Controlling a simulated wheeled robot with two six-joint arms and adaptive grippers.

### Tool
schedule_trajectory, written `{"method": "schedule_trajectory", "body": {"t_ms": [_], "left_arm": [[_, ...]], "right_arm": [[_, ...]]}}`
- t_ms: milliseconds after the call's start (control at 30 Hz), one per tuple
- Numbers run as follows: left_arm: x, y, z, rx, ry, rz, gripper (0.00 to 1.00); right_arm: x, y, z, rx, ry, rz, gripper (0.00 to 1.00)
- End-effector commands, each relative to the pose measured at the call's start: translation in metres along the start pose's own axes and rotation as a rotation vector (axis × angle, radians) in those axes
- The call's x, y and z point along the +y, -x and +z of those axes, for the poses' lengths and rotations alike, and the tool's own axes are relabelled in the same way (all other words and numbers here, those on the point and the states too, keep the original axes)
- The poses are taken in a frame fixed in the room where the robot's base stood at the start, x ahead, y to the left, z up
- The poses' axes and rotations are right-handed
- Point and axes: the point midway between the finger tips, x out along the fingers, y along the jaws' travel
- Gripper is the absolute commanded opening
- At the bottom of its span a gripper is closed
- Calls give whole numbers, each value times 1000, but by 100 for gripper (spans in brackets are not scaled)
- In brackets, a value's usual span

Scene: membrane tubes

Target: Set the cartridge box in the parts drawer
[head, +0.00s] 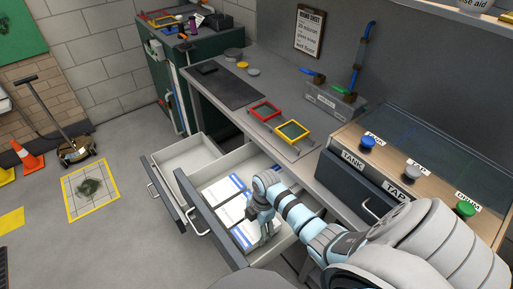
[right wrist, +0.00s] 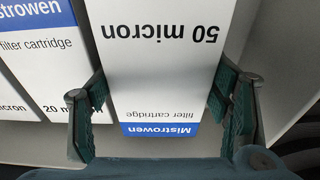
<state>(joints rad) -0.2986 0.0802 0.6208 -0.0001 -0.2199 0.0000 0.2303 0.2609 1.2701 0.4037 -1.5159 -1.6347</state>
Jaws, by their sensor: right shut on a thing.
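The parts drawer (head: 212,240) is pulled open below the bench and holds several white boxes with blue ends. My right gripper (head: 266,236) reaches down into the drawer at its near right part. In the right wrist view my right gripper (right wrist: 165,115) is shut on a white cartridge box (right wrist: 165,55) marked "50 micron", one finger on each side. Other cartridge boxes (right wrist: 40,60), one marked "20 micron", are close on the left. I cannot tell whether the held box touches the drawer floor. My left gripper is not in view.
A second open drawer (head: 165,160) to the left looks empty. The bench (head: 210,85) above carries a red tray (head: 264,111), a yellow tray (head: 292,130) and a dark mat. A closed dark drawer front (head: 352,185) is on the right.

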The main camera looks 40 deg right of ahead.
Motion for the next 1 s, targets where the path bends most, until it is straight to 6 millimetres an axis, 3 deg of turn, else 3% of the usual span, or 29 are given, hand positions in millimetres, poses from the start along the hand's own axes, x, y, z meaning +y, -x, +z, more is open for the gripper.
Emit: {"method": "schedule_trajectory", "body": {"t_ms": [33,100,433,467,500,833,1000], "left_arm": [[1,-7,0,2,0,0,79],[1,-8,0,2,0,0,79],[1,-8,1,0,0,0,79],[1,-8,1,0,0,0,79],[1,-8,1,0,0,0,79],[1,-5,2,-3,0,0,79],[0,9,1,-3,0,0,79]], "right_arm": [[-1,-12,2,1,0,-3,34],[-1,-16,2,0,0,-2,34],[0,-18,3,0,0,-1,34],[-1,-17,3,0,0,-1,75],[0,-17,2,0,0,-1,79],[0,-14,2,0,0,-1,79],[0,18,2,-1,0,2,79]]}}
